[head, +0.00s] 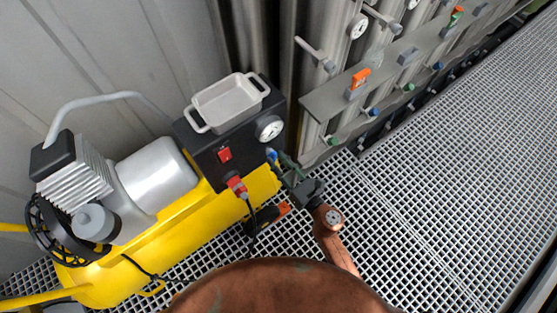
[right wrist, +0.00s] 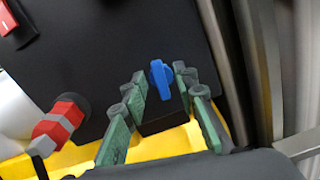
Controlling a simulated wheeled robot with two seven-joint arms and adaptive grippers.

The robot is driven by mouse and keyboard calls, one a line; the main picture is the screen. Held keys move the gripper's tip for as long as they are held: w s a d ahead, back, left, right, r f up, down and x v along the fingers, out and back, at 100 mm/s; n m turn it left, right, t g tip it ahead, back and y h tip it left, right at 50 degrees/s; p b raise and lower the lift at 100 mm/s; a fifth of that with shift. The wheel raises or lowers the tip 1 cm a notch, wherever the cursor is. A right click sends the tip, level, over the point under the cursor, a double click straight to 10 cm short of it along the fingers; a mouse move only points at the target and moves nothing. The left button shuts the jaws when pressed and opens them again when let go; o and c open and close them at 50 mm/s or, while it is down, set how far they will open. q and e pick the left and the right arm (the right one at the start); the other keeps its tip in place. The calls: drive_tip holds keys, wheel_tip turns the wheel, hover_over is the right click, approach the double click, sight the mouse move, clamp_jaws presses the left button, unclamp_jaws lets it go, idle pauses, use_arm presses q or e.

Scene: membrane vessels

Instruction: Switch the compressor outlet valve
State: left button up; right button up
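The yellow compressor (head: 185,235) stands at the left with a black panel (head: 205,150) at its right end. The blue outlet valve handle (head: 272,155) sits low on that panel's right side. In the right wrist view the blue handle (right wrist: 161,79) stands upright above a black block. My right gripper (head: 283,161) is close to the valve. In the right wrist view its green fingers (right wrist: 161,97) are open, one on each side of the handle, with gaps visible; depth of contact is unclear. My left gripper is not in view.
A red switch (head: 224,155) and a round gauge (head: 269,128) are on the panel, with a grey tray (head: 230,100) on top. A red plug (head: 238,187) with a black cable is beside the valve. A shelf with valves (head: 400,70) lines the wall. Grated floor (head: 450,180) is clear at right.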

drive_tip(key=shift+c, duration=0.7)
clamp_jaws()
